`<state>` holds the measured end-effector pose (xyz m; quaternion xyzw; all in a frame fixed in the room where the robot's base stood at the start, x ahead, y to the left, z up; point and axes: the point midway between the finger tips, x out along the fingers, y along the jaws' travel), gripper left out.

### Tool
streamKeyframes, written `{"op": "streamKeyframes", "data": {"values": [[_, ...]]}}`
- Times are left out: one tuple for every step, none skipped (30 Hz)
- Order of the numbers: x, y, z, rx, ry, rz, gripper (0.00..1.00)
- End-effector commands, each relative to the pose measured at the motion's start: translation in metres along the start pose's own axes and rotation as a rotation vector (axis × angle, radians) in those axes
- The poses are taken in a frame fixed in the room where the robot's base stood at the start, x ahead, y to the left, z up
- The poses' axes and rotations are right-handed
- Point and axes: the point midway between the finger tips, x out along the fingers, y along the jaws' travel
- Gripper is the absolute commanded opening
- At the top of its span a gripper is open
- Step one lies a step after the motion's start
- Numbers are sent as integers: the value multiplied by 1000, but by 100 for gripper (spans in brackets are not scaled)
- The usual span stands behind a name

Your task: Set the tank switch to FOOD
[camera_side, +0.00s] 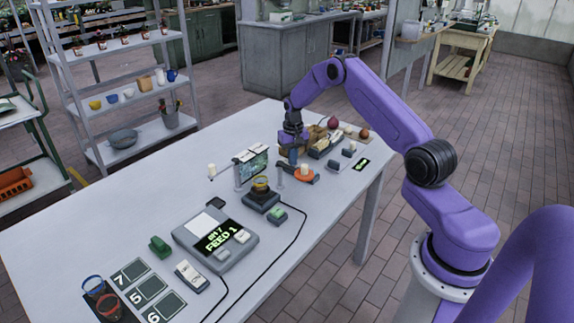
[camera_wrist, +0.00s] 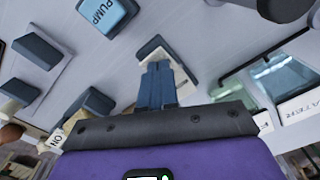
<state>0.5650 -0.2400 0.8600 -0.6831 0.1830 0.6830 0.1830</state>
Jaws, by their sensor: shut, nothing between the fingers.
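My gripper (camera_side: 293,160) points down over the far part of the table, beside an orange disc (camera_side: 304,175) with a pale upright piece on it. In the wrist view its two blue-grey fingers (camera_wrist: 158,82) are shut together with nothing between them. Their tips overlap a pale, dark-edged block (camera_wrist: 150,47); I cannot tell whether they touch it. A small glass tank (camera_side: 252,167) stands left of the gripper. No label reading FOOD is legible, and I cannot tell which control is the tank switch. A sign ending in "ATER" (camera_wrist: 300,106) shows at right.
A console reading FEED 1 (camera_side: 216,237), a yellow-ringed device (camera_side: 261,193) and black cables lie nearer. Crates (camera_side: 318,140) stand behind the gripper. The table's left part (camera_side: 95,235) is clear.

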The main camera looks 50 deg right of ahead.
Motion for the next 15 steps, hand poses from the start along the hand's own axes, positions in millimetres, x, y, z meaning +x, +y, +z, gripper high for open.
{"op": "streamKeyframes", "data": {"values": [[1, 0, 0, 0, 0, 0, 0], [1, 0, 0, 0, 0, 0, 0], [1, 0, 0, 0, 0, 0, 0], [0, 0, 0, 0, 0, 0, 0], [0, 0, 0, 0, 1, 0, 0], [-2, 0, 0, 0, 1, 0, 0], [-4, 0, 0, 0, 1, 0, 0], [-5, 0, 0, 0, 2, 0, 0], [-8, 0, 0, 0, 1, 0, 0], [-10, 0, 0, 0, 1, 0, 0], [-12, 0, 0, 0, 1, 0, 0], [-15, 0, 0, 0, 1, 0, 0], [-17, 0, 0, 0, 1, 0, 0], [-19, 0, 0, 0, 0, 0, 0], [-22, 0, 0, 0, 0, 0, 0]]}}
